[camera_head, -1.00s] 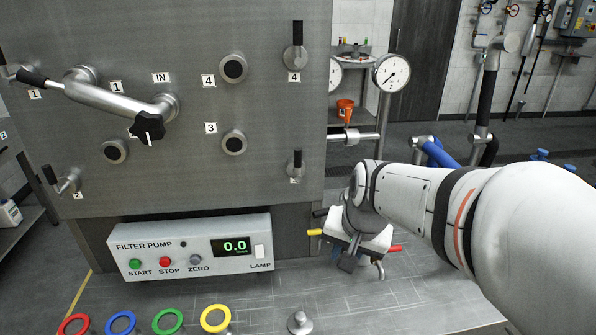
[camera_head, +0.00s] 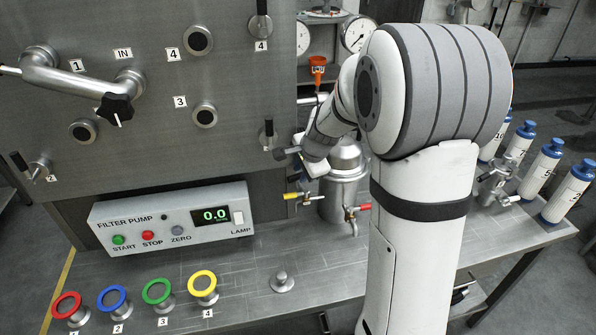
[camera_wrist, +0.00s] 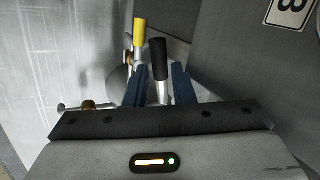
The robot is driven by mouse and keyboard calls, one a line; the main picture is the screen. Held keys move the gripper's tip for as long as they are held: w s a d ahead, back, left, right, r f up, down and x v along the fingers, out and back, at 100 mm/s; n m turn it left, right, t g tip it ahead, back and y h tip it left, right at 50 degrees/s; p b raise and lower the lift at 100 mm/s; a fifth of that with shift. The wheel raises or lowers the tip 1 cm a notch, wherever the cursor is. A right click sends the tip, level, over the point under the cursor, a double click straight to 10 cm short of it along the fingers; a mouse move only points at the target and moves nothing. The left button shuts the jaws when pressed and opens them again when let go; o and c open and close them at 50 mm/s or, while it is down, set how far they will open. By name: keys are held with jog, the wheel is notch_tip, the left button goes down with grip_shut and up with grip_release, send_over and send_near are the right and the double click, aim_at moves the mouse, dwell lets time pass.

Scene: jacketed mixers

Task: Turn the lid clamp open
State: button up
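A steel vessel (camera_head: 343,192) stands on the bench right of the pump box, partly covered by my arm. A yellow-handled lever (camera_head: 291,196) and a red-handled one (camera_head: 364,207) sit low on it. In the wrist view, a black-gripped handle (camera_wrist: 159,58), apparently the lid clamp's, stands between my gripper's two blue fingers (camera_wrist: 158,78). The fingers are apart, with slight gaps beside the handle. The yellow grip (camera_wrist: 138,33) shows just beyond. In the head view my gripper (camera_head: 314,166) is by the vessel's upper left; its fingertips and the clamp cannot be made out.
The upright steel panel (camera_head: 120,165) with a lever valve (camera_head: 268,135) is close left of my gripper. The filter pump box (camera_head: 172,218) and several coloured rings are in front. Blue-capped bottles (camera_head: 541,167) stand at right.

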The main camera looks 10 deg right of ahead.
jog(key=shift+w+f, duration=0.2)
jog(key=shift+f, duration=0.15)
jog(key=shift+c, duration=0.4)
grip_shut()
